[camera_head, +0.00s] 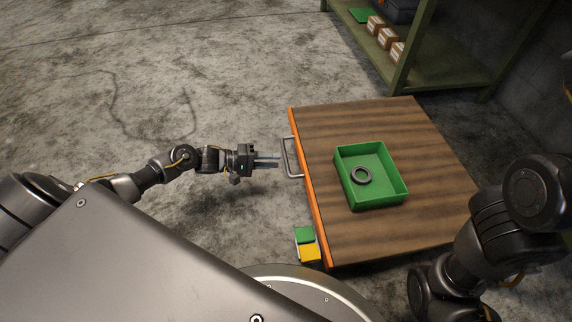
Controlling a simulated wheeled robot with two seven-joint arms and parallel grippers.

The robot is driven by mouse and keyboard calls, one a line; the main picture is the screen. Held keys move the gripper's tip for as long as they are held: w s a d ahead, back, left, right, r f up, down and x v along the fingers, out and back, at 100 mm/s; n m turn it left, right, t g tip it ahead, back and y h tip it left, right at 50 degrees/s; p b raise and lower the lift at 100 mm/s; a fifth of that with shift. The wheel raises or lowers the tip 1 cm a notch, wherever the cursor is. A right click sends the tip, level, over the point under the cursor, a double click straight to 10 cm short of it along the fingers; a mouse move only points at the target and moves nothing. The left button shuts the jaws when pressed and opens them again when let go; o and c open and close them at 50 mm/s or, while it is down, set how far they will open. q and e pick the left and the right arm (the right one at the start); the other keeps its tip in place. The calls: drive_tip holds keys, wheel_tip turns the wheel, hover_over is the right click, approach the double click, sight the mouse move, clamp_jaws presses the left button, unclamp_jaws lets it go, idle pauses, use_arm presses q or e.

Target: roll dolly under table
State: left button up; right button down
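A low platform with a brown wooden top (390,130) and an orange left edge, which looks like the dolly, stands on the floor right of centre. A grey metal handle (287,157) sticks out from its orange edge. My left gripper (279,161) points right at the handle, its fingertips just short of it or at it; contact cannot be told. Its two fingers look slightly apart, with nothing seen between them. My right arm shows at lower right, over the platform's near right corner; its gripper is not visible. No separate table is clearly identifiable.
A green-framed shelf (405,70) with small boxes stands behind. The concrete floor at left is clear.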

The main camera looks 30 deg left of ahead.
sight(286, 159)
use_arm(q)
drive_tip(key=b+x, duration=0.2)
drive_tip(key=x, duration=0.3)
drive_tip(key=shift+d, duration=0.1)
clamp_jaws()
